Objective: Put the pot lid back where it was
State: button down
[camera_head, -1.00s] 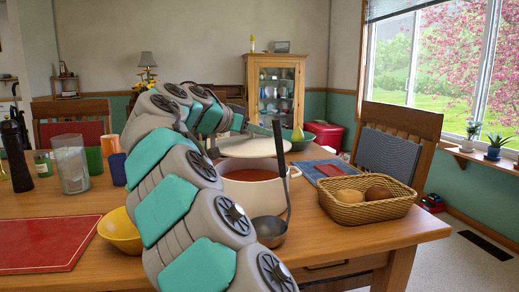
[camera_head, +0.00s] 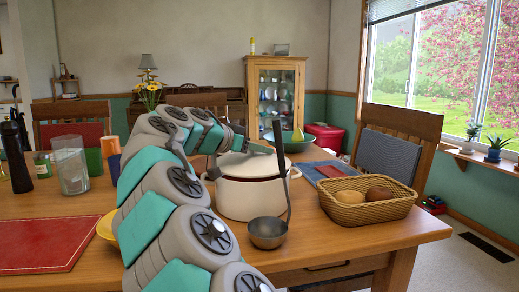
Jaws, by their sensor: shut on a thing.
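The white pot (camera_head: 251,194) stands on the wooden table, right of my arm. The pale pot lid (camera_head: 250,166) lies over its opening and looks level, and the soup is covered. The far rim is hidden, so I cannot tell whether it is fully seated. My gripper (camera_head: 258,149) is at the top of the lid and shut on it; the fingertips are small and partly hidden.
A metal ladle (camera_head: 267,233) stands close in front of the pot, its handle rising past the lid. A wicker basket (camera_head: 368,207) with bread is to the right. A yellow bowl (camera_head: 105,226), glass (camera_head: 70,170) and red placemat (camera_head: 45,243) are left.

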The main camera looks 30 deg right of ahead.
jog(key=shift+f+b, duration=0.35)
jog(key=shift+f, duration=0.05)
jog(key=c, duration=0.5)
grip_release()
jog(key=shift+c, duration=0.2)
jog(key=shift+r+p, duration=0.55)
jog(key=shift+p, duration=0.05)
jog(key=shift+a+r, duration=0.15)
jog(key=shift+r, duration=0.15)
notch_tip(320, 180, up, 4)
send_over(225, 169)
jog(key=shift+s+f, duration=0.15)
jog(key=shift+f, duration=0.05)
